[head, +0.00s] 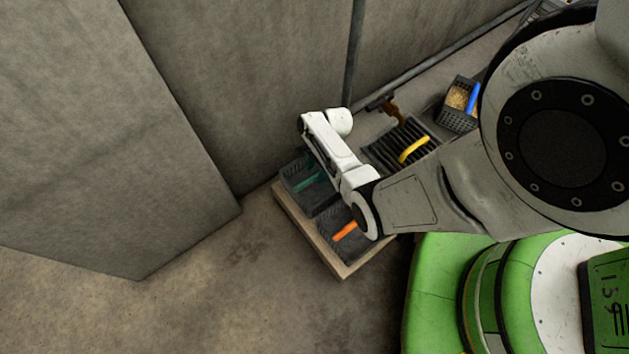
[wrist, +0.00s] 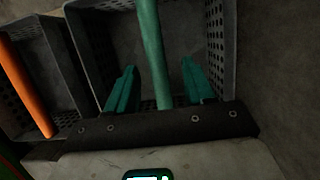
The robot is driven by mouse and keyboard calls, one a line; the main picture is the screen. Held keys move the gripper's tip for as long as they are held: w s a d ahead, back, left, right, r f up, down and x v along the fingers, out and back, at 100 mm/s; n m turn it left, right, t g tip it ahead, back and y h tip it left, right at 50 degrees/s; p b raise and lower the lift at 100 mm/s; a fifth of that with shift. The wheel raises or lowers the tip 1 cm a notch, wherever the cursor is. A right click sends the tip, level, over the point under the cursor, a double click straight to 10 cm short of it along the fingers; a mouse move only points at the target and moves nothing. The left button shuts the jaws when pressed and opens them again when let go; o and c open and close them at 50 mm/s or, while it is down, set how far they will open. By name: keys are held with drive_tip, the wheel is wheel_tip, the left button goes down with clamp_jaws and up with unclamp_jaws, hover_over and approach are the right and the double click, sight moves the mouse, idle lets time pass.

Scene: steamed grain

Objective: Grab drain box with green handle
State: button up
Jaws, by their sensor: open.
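The drain box with the green handle is a dark perforated box (head: 296,172) at the far left end of a low pale platform. In the wrist view the box (wrist: 215,45) fills the middle and right, and its green handle (wrist: 152,45) runs lengthwise between my fingers. My gripper (wrist: 158,66) is open, with one teal finger on each side of the handle. A gap shows on both sides, so the fingers look apart from it. Their depth relative to the handle is hard to tell. In the head view my arm hides part of the box.
A box with an orange handle (head: 345,232) sits right beside it; its orange handle (wrist: 25,85) shows at left in the wrist view. A yellow-handled rack (head: 413,150) and a blue-handled box (head: 462,97) holding grain stand farther right. A concrete wall (head: 255,90) rises behind.

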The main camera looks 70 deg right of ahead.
sight(313, 180)
drive_tip(key=b+x, duration=0.3)
drive_tip(key=x, duration=0.2)
drive_tip(key=shift+a+f, duration=0.1)
clamp_jaws()
idle(0.4)
